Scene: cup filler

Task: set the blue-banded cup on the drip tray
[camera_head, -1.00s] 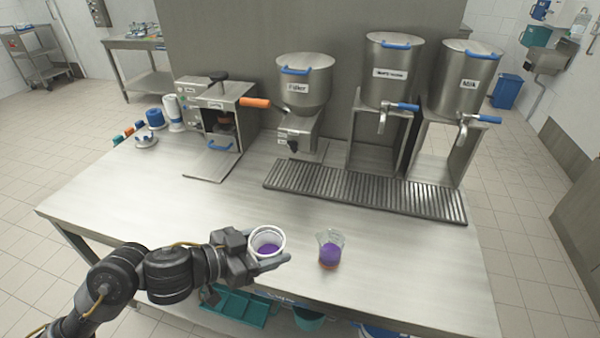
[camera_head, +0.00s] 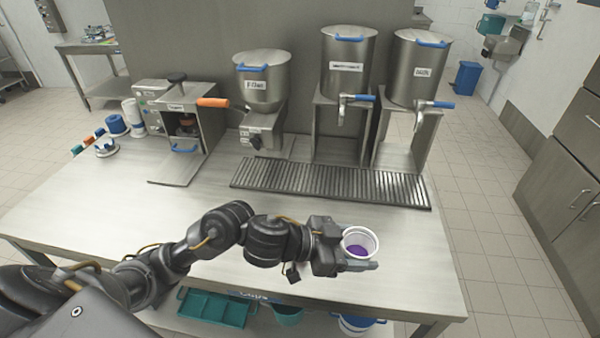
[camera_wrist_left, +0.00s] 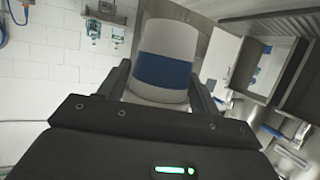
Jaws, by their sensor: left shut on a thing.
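The left wrist view shows the cup's blue band (camera_wrist_left: 165,71) between the two fingers. In the head view the cup is held with its mouth up over the front right part of the steel table. The drip tray (camera_head: 330,184) is a dark ribbed grate beneath the dispensers, behind the cup and apart from it. No cup is seen on the tray. My right gripper is not in view.
Several machines line the table's back: a boxy one with an orange handle (camera_head: 212,102), the filler hopper (camera_head: 262,84) and two tap dispensers (camera_head: 347,68) (camera_head: 414,75). The table top (camera_head: 110,205) is clear at front left. Teal bins (camera_head: 215,308) sit below.

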